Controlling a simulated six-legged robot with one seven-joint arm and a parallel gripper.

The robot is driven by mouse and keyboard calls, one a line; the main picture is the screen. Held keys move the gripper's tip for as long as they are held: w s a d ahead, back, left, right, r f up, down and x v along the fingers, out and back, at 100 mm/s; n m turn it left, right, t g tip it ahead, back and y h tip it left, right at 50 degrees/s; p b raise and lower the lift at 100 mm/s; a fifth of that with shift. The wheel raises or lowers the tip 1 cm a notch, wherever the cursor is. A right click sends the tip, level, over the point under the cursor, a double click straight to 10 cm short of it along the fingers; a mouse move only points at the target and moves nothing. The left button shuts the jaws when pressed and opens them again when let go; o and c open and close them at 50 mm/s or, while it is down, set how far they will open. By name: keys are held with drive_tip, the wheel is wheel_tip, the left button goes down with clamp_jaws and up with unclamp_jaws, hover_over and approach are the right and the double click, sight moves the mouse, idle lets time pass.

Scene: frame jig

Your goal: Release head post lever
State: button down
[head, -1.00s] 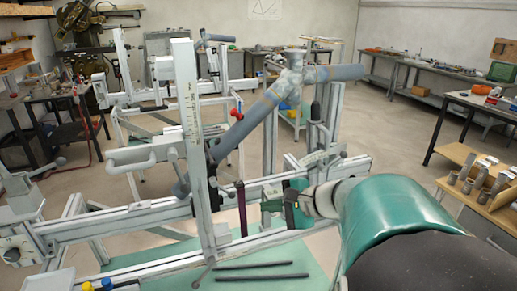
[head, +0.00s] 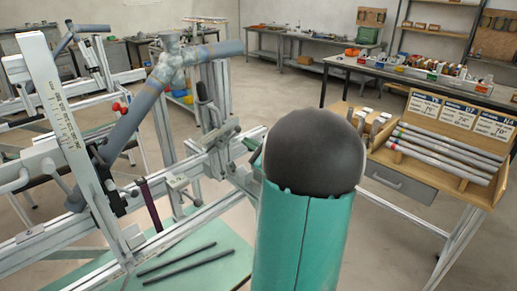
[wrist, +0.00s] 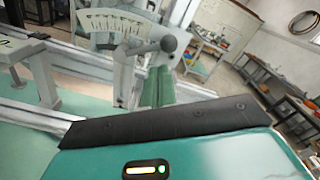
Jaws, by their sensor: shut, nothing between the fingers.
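My gripper (wrist: 165,122) shows in the wrist view as a dark front edge on a teal hand with a lit indicator; it is shut and empty. In the head view my own teal and black arm hides it. In the wrist view, a lever with a dark round knob (wrist: 168,43) stands beyond the gripper, apart from it in the picture, beside a pale curved angle scale (wrist: 112,22). I cannot tell for sure that this is the head post lever. In the head view, a tall pale post with a ruler scale (head: 62,125) leans on the jig at left.
Grey-blue frame tubes (head: 140,112) sit clamped in the jig. Two dark rods lie on the green jig base (head: 215,270). A wooden rack of tubes (head: 440,150) stands at right. Open floor lies between the jig and the back benches.

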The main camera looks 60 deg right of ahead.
drive_tip(key=shift+x, duration=1.65)
drive_tip(key=shift+a, duration=0.1)
drive_tip(key=shift+w+a+r+n, duration=0.15)
drive_tip(key=shift+r+n, duration=0.25)
drive_tip(key=shift+n, duration=0.4)
drive_tip(key=shift+s+a+r+n, duration=0.1)
drive_tip(key=shift+a+r+n, duration=0.1)
drive_tip(key=shift+r+n, duration=0.45)
drive_tip(key=shift+f, duration=0.2)
